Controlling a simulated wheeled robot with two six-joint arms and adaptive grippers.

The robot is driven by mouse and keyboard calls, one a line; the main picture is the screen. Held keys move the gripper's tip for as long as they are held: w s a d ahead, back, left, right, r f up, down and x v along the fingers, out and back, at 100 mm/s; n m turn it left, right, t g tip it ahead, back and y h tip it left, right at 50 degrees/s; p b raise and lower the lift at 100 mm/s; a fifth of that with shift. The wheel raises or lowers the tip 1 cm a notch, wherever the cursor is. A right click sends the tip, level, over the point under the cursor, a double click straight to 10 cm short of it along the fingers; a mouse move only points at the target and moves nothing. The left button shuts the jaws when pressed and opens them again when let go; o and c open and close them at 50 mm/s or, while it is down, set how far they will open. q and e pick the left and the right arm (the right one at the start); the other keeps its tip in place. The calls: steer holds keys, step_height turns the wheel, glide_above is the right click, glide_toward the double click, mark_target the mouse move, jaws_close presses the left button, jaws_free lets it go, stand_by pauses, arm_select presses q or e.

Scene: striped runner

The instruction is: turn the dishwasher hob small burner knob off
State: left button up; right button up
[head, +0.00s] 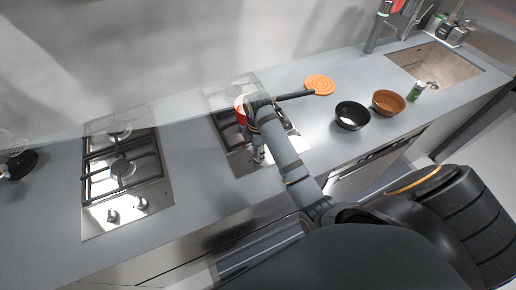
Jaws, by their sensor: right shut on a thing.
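The right hob (238,161) is set in the grey counter, and my right arm lies across it. My right gripper (258,158) points down at the front edge of this hob, where its knobs are. It is shut on a small knob, which the fingers mostly hide. I cannot tell which way the knob is turned. The left hob (157,197) has two dark knobs (112,216) at its front, clear of my arm. My left gripper is not in view.
A red-orange item (240,112) shows behind my arm on the right hob. Counter between the hobs is clear.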

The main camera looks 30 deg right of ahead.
steer(key=m+p, duration=0.2)
steer(key=p, duration=0.1)
steer(key=m+p, duration=0.3)
steer(key=p, duration=0.1)
steer(key=shift+r, duration=0.4)
steer(key=shift+f+m+p, duration=0.15)
steer(key=shift+m+p, duration=0.7)
steer(key=shift+m, duration=0.05)
steer(key=shift+f+m+p, duration=0.1)
steer(key=shift+m+p, duration=0.2)
steer(key=shift+m, duration=0.6)
steer(key=m, duration=0.6)
steer(key=shift+f, duration=0.1)
steer(key=m, duration=0.7)
steer(key=shift+m, duration=0.3)
steer(key=m, duration=1.2)
steer(key=shift+m, duration=0.4)
